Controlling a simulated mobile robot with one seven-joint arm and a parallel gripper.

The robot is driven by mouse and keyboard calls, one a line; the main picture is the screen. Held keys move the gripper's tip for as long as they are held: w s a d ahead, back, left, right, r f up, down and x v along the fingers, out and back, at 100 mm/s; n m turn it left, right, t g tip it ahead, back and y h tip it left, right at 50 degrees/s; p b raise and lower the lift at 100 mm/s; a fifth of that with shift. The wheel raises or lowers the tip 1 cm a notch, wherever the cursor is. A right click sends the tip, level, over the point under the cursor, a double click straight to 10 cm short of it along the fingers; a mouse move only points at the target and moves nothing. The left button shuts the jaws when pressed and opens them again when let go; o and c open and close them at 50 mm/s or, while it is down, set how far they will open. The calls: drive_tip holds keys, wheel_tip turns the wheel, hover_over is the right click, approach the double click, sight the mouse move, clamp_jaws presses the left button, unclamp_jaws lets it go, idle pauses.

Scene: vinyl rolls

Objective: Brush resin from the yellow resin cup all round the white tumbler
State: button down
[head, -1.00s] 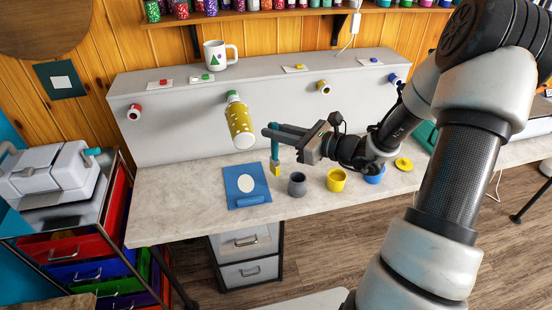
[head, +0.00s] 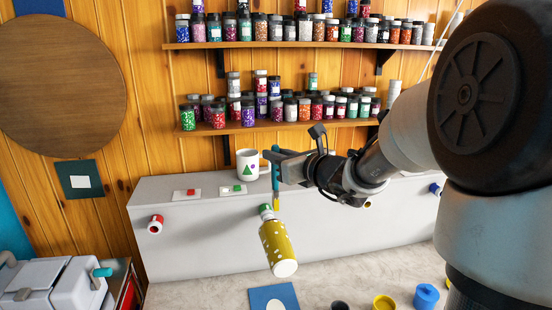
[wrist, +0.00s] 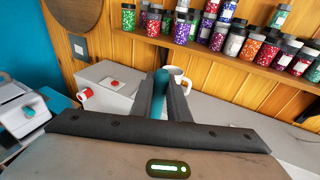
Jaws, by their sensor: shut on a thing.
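The tumbler (head: 278,247) sticks out from the grey wall on a green spindle (head: 265,210). It is mostly yellow with white flecks and patches, and its near end is white. My gripper (head: 276,168) is shut on a brush with a teal handle (head: 275,181) and a yellow tip (head: 277,203). The brush hangs tip down above the tumbler's spindle end; I cannot tell if it touches. In the wrist view the teal handle (wrist: 162,82) stands between the fingers. The yellow resin cup (head: 384,302) is at the bottom edge, partly cut off.
A white mug (head: 247,163) stands on the grey ledge behind my gripper. Red (head: 156,224) and blue (head: 435,188) spindles flank the tumbler along the wall. Shelves of jars are above.

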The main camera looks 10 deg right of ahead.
sight(277, 190)
drive_tip(key=shift+s, duration=0.15)
idle(0.3)
wheel_tip(277, 190, down, 6)
drive_tip(key=b, duration=0.6)
drive_tip(key=shift+r, duration=0.15)
drive_tip(key=shift+f+b, duration=0.6)
drive_tip(key=shift+b, duration=0.2)
drive_tip(key=shift+s+d+f, duration=0.1)
drive_tip(key=shift+d+f, duration=0.1)
drive_tip(key=shift+f, duration=0.05)
idle(3.4)
